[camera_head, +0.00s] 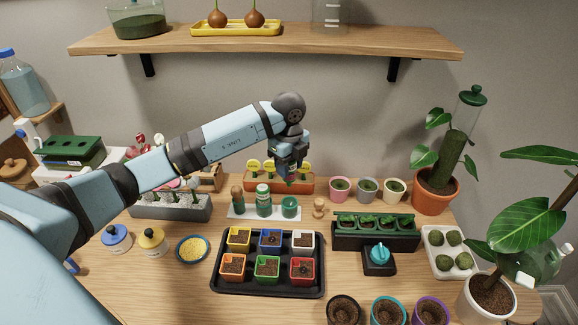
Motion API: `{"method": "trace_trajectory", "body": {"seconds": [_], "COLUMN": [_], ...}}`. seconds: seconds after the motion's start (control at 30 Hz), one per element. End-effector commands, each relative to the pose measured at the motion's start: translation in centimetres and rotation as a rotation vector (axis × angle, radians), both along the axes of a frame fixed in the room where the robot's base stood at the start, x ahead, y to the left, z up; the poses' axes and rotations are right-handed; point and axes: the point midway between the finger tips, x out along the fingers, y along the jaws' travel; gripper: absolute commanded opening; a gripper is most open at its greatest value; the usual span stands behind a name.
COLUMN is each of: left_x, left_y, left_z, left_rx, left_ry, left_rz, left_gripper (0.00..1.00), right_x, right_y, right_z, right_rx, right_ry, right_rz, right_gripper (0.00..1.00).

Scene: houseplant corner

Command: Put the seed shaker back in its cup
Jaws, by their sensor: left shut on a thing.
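My left gripper (289,175) reaches in from the left and points down over the back of the table. It is shut on the seed shaker, which is mostly hidden by the fingers; only a little dark green shows at their tips. Just below and apart from it stands a green cup (290,207), at the right end of a white holder strip (248,213). A green-and-white container (263,198) and a wooden-topped tool in a green cup (237,197) stand to its left on the strip. My right gripper is not in view.
Behind the gripper is an orange planter (262,181) with yellow markers. In front is a black tray (267,289) of colored pots. A small wooden piece (319,208) stands right of the strip, then a dark green seedling box (375,241). A wooden shelf (340,42) hangs above.

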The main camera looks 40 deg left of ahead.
Motion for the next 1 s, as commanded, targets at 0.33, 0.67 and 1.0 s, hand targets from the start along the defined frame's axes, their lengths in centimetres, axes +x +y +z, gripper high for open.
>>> {"method": "trace_trajectory", "body": {"seconds": [0.33, 0.67, 1.0], "left_x": [0.0, 0.0, 0.0], "left_y": [0.0, 0.0, 0.0], "left_z": [-1.3, -4.5, -5.2], "left_rx": [0.0, 0.0, 0.0], "left_ry": [0.001, 0.0, -0.001], "left_rz": [-0.001, -0.001, -0.001], "left_gripper": [0.16, 0.16, 0.16], "right_x": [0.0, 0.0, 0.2], "right_y": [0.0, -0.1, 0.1], "right_z": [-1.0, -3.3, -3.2], "right_rx": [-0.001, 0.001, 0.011], "right_ry": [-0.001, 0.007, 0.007], "right_rz": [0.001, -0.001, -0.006], "right_gripper": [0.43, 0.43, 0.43]}}
